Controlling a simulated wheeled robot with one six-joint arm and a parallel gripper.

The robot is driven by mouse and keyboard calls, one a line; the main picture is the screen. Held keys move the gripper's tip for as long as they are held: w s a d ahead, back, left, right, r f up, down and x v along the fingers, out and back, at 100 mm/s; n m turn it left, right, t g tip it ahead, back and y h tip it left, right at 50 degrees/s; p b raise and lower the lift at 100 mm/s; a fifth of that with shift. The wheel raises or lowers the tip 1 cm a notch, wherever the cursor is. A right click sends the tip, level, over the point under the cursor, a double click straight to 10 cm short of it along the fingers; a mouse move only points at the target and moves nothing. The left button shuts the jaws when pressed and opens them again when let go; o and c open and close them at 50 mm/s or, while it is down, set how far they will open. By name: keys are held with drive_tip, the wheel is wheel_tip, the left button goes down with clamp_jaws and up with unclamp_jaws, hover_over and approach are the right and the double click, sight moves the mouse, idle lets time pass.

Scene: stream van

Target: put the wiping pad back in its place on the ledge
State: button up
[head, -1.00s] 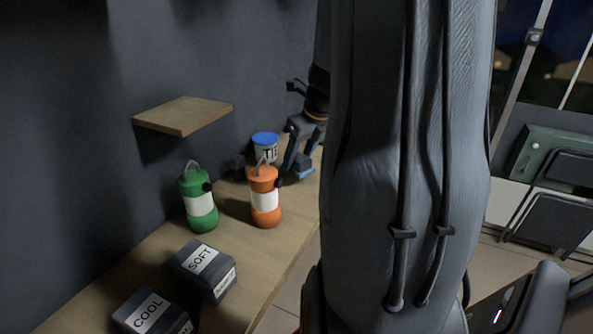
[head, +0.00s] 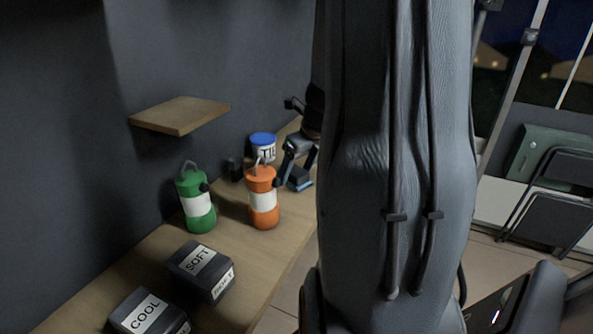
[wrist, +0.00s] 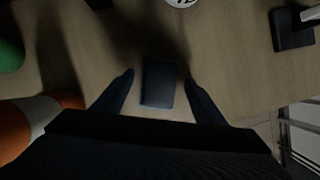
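The wiping pad appears to be the dark, blue-edged block (head: 300,183) on the long wooden counter, just below my gripper (head: 298,163) in the head view. In the wrist view the dark pad (wrist: 158,84) lies flat between my two fingers (wrist: 158,90), with a gap on each side. My gripper is open and not touching it in that view. A wooden ledge (head: 180,115) sticks out from the dark wall above the counter; its top is bare. The counter (head: 85,287) also has bare wood. My arm hides part of the scene to the right.
A green bottle (head: 197,205) and an orange bottle (head: 263,200) stand on the counter. A blue-lidded tub (head: 262,148) and a small black item (head: 235,168) are behind. Blocks marked SOFT (head: 203,270) and COOL (head: 148,314) lie in front. A folding chair (head: 548,215) is right.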

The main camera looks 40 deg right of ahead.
drive_tip(key=shift+r, duration=0.1)
drive_tip(key=v, duration=1.2)
idle(0.4)
